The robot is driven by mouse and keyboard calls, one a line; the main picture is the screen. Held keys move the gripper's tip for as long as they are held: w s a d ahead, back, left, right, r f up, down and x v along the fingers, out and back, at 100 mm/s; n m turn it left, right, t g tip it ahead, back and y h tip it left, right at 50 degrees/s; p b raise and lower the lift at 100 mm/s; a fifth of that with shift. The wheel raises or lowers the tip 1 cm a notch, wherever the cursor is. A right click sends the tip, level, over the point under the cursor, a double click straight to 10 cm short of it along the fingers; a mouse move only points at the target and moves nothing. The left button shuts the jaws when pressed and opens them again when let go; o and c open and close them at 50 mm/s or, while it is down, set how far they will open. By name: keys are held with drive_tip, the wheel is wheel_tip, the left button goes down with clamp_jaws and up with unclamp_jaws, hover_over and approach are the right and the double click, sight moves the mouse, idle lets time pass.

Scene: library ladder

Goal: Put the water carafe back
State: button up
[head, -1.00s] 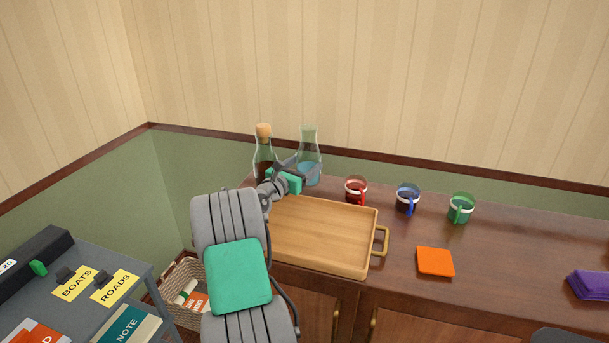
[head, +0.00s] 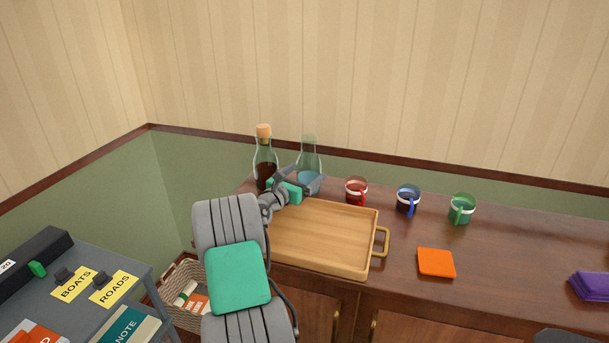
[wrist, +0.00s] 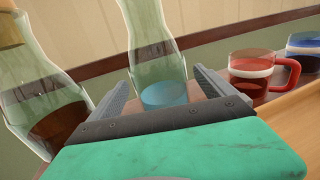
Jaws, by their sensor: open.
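The water carafe (head: 309,156) is clear glass with blue water in the bottom. It stands upright at the back of the sideboard, behind the wooden tray (head: 325,262). My gripper (head: 303,184) is open just in front of its lower part. In the wrist view the carafe (wrist: 160,60) stands between the two fingers of my gripper (wrist: 162,92); its base is hidden behind the gripper body. I cannot tell whether the fingers touch the glass.
A corked bottle of dark liquid (head: 264,160) stands close on the left. A red mug (head: 356,191), a blue mug (head: 407,199) and a green mug (head: 461,208) stand to the right. An orange coaster (head: 435,263) and a purple cloth (head: 590,286) lie further right.

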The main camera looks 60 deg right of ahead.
drive_tip(key=shift+a+r, duration=0.1)
drive_tip(key=shift+r, duration=0.05)
drive_tip(key=a, duration=0.7)
drive_tip(key=w+a, duration=0.1)
drive_tip(key=a, duration=0.2)
drive_tip(key=shift+w+a, duration=0.1)
drive_tip(key=shift+a, duration=0.8)
